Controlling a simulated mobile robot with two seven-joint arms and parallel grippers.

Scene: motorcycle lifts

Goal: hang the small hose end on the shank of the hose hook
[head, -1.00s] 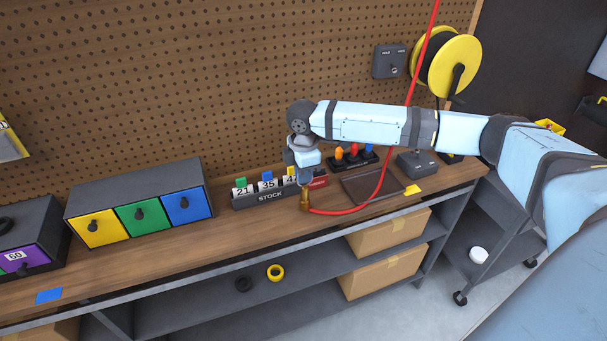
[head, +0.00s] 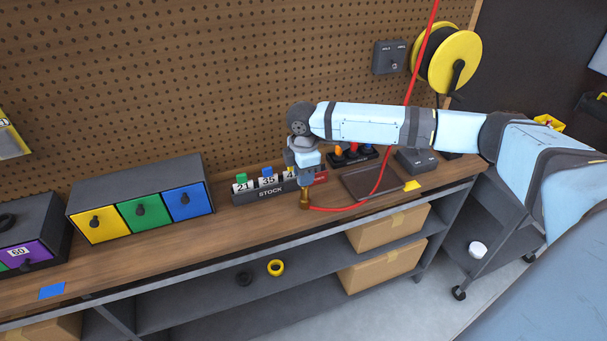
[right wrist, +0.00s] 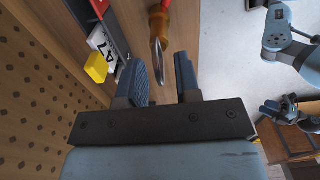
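The small hose end (head: 305,199) is a brass fitting on the red hose (head: 337,209), low over the workbench in front of the stock number blocks. My right gripper (head: 304,184) points down at it from above. In the right wrist view, the fingers of my right gripper (right wrist: 164,72) stand apart. I cannot make out the hose hook in either view.
The stock blocks (head: 268,184) stand close behind the gripper. A drawer box (head: 141,190) is to the left, and a dark mat (head: 362,184) and a grey switch box (head: 417,161) are to the right. A yellow reel (head: 436,62) hangs on the pegboard. The bench front is mostly clear.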

